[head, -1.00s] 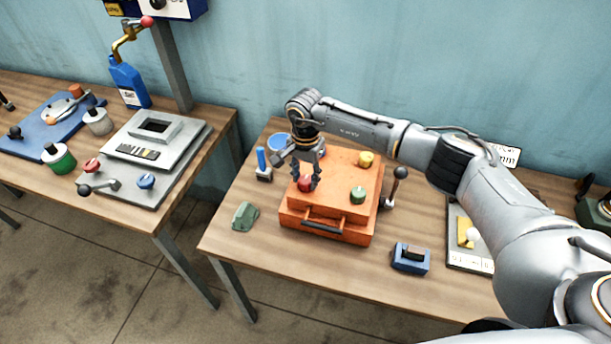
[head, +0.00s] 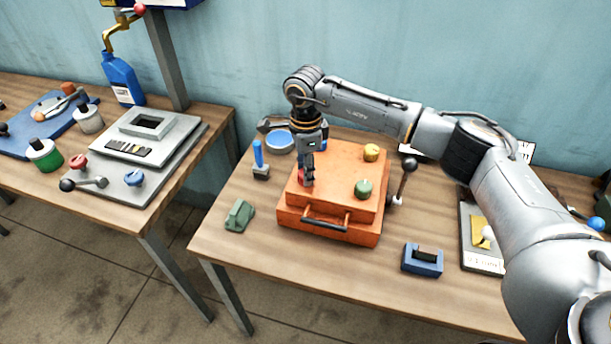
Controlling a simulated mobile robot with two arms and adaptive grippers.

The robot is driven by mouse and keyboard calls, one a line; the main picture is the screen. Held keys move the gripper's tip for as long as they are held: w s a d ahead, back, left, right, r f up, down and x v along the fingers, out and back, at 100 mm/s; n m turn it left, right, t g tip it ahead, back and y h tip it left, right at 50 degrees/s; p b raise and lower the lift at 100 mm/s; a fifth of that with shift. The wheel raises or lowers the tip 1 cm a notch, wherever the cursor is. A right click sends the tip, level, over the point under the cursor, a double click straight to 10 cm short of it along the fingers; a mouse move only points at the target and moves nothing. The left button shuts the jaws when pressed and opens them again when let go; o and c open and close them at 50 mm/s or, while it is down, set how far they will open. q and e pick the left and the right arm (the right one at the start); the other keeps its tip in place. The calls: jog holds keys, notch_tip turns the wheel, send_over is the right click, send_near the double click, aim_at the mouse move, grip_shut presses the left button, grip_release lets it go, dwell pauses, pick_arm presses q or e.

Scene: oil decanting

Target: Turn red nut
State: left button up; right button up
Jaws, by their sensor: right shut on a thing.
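The red nut (head: 301,176) sits on top of the orange box (head: 330,210), near its left side. My right gripper (head: 306,178) points straight down and is shut on the red nut, which its fingers mostly hide. A green nut (head: 363,189) and a yellow nut (head: 371,152) stand on the same box, to the right of the gripper. My left gripper is not in view.
A blue-handled tool (head: 259,160), a blue dish (head: 279,141) and a green block (head: 239,215) lie left of the box. A lever with a black knob (head: 409,164) and a blue block (head: 422,260) are to its right. A second table stands at left.

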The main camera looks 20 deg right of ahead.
jog(key=m+b, duration=0.1)
jog(key=m, duration=0.1)
jog(key=m+b, duration=0.1)
jog(key=shift+f+m+b, duration=0.2)
jog(key=shift+m+b, duration=0.1)
jog(key=shift+m, duration=0.1)
jog(key=m+b, duration=0.2)
jog(key=m, duration=0.1)
jog(key=shift+m, duration=0.3)
jog(key=m+b, duration=0.1)
jog(key=m, duration=0.2)
jog(key=shift+m+b, duration=0.3)
jog(key=shift+b, duration=0.05)
jog(key=shift+r+m+b, duration=0.15)
jog(key=shift+m+b, duration=0.5)
jog(key=shift+m, duration=1.15)
jog(key=o, duration=1.2)
jog(key=shift+r, duration=0.1)
